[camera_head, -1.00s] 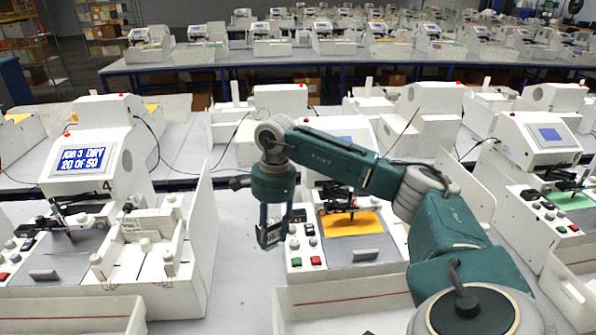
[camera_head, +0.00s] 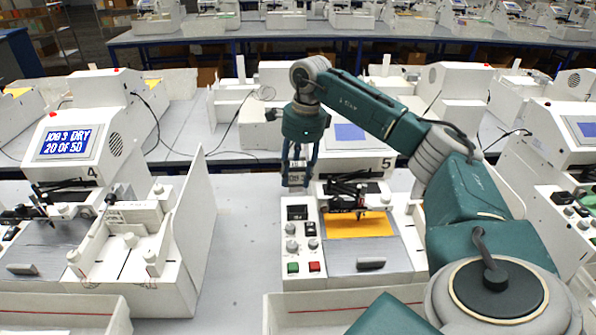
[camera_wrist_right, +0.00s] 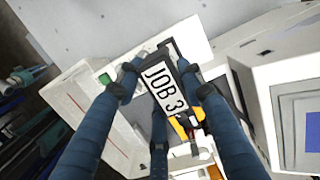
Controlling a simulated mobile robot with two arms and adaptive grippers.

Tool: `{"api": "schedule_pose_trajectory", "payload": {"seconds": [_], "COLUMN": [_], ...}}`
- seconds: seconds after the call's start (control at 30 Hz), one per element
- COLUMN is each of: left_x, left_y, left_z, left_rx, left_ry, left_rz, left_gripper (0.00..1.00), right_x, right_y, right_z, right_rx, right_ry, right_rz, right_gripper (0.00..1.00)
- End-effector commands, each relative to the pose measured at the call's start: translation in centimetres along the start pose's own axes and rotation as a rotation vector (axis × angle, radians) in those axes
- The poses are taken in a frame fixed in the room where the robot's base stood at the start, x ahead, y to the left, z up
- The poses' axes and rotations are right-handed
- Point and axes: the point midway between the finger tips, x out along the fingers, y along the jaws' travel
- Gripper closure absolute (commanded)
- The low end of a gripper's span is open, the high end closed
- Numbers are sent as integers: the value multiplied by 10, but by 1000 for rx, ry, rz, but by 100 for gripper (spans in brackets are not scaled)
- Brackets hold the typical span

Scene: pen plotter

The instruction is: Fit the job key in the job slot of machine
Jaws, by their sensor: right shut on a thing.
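The job key is a dark block with a white label reading JOB 3 (camera_wrist_right: 165,90) in the right wrist view. My right gripper (camera_head: 298,180) is shut on it, fingers pointing down, and the key (camera_head: 297,172) shows small between them in the head view. The gripper hangs just above and behind the left control panel of machine 5 (camera_head: 340,272). A dark rectangular opening (camera_head: 297,213), which looks like the job slot, is at the top of that panel. The key appears apart from it; the exact gap cannot be told. My left gripper is not in view.
Knobs and a green button (camera_head: 293,267) and red button (camera_head: 314,267) lie below the opening. A pen carriage (camera_head: 355,190) and yellow sheet (camera_head: 358,225) are just right. Machine 4 (camera_head: 105,120) stands left, its white side wall (camera_head: 190,225) upright. Bare table (camera_head: 240,225) lies between.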

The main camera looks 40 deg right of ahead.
Motion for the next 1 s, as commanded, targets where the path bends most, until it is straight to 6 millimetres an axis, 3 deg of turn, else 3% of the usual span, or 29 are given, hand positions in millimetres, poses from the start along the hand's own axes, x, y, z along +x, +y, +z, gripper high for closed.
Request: {"api": "schedule_pose_trajectory", "payload": {"seconds": [0.07,0.17,0.37,0.5,0.77,1.0], "left_x": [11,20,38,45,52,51], "left_y": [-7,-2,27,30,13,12], "left_z": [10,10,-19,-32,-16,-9], "left_rx": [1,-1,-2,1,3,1], "left_ry": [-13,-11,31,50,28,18], "left_rz": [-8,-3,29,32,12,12], "left_gripper": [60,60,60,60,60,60], "right_x": [13,23,43,55,68,68], "right_y": [0,0,0,0,0,0], "right_z": [-2,-4,-6,-8,-9,-9], "right_rx": [1,1,1,0,0,0], "right_ry": [1,2,2,2,1,1], "right_rz": [0,0,1,1,0,0], "right_gripper": [86,86,86,86,86,86]}}
